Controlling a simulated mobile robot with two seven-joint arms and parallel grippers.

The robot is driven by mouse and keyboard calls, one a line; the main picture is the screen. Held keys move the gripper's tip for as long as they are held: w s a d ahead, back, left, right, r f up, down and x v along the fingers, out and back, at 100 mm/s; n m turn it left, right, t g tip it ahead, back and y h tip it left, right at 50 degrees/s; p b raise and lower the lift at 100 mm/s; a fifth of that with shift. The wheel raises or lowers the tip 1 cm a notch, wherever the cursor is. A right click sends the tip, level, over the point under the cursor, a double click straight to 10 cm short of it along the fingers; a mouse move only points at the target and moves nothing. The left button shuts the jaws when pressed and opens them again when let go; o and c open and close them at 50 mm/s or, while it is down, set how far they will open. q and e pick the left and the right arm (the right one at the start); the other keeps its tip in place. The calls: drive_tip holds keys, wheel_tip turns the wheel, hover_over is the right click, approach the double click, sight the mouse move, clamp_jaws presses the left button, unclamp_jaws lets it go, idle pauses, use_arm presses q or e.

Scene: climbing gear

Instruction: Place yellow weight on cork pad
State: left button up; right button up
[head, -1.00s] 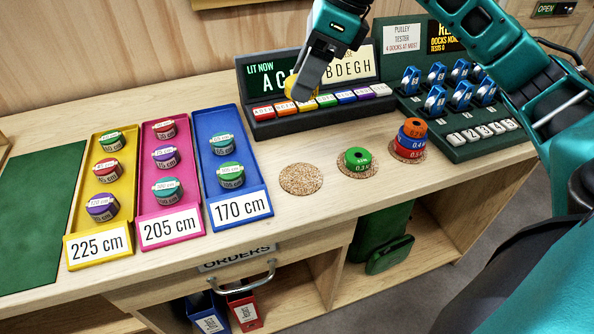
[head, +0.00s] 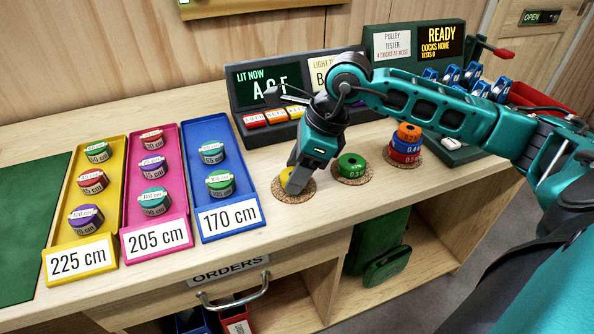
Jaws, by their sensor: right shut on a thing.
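The yellow weight (head: 285,174) is at the leftmost cork pad (head: 304,196), mostly hidden behind my gripper; only a yellow edge shows. My right gripper (head: 291,187) points down over this pad and is shut on the yellow weight. I cannot tell whether the weight touches the cork. The middle cork pad (head: 369,177) bears a green weight (head: 351,165). The right pad (head: 417,162) bears a stack of a red, a blue and an orange weight (head: 409,131). My left gripper is not in view.
Yellow, pink and blue trays (head: 243,191) with labelled coils stand to the left. A dark "LIT NOW" box (head: 252,125) with coloured buttons stands behind the pads, partly hidden by my arm. The pulley tester (head: 394,45) with blue pulleys is at the back right.

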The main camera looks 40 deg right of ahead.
drive_tip(key=shift+f, duration=0.2)
drive_tip(key=shift+f, duration=0.1)
drive_tip(key=o, duration=0.8)
drive_tip(key=shift+f, duration=0.1)
drive_tip(key=o, duration=0.4)
drive_tip(key=shift+o, duration=0.2)
drive_tip(key=shift+r, duration=0.3)
drive_tip(key=p+v, duration=0.1)
drive_tip(key=v, duration=1.1)
